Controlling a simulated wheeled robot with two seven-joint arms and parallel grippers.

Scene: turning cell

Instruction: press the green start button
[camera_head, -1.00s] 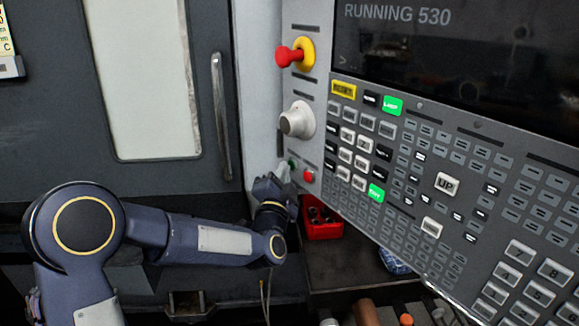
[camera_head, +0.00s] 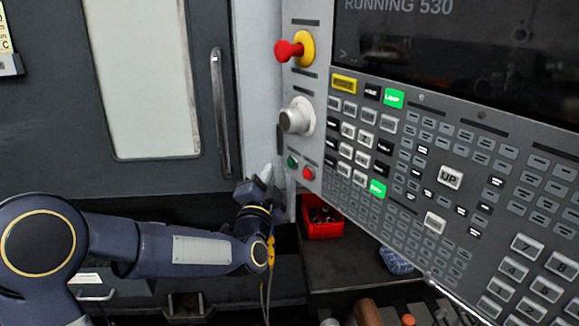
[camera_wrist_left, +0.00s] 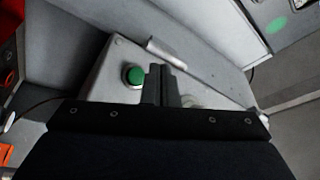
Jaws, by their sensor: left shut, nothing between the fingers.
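The green start button (camera_head: 292,161) sits at the lower left of the control panel, left of a red button (camera_head: 308,173). My left gripper (camera_head: 266,172) is shut and empty, just left of the green button and apart from it in the head view. In the left wrist view the green button (camera_wrist_left: 132,76) shows in full, just left of the closed fingertips (camera_wrist_left: 161,72). The screen (camera_head: 455,55) reads "RUNNING 530". My right gripper does not show.
A red emergency knob (camera_head: 289,50) and a white rotary knob (camera_head: 296,118) stick out above the button. The door handle (camera_head: 221,115) is to the left. A red bin (camera_head: 322,228) stands on the surface below the panel.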

